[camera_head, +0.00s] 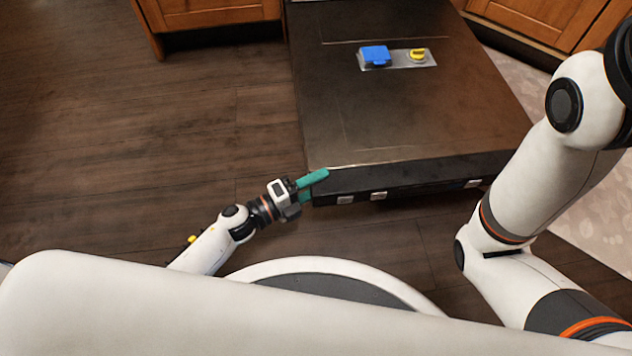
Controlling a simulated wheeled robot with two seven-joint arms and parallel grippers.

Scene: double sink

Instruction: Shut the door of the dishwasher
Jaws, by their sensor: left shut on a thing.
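The dishwasher door (405,115) lies open and roughly flat, its dark inner face up. A metal dispenser plate with a blue lid (375,56) and a yellow cap (417,55) sits on that face. The door's free edge (420,180) faces me and has several small light marks along it. My left gripper (312,187) is at the near left corner of the door, with one teal finger above and one below. It is shut on the door's edge. My right arm (540,185) shows at the right, but its gripper is out of view.
Wooden cabinets (205,14) stand at the back left, and more cabinets (555,20) at the back right. The dark wood floor (130,120) is clear to the left of the door. A pale patterned rug (595,205) lies at the right.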

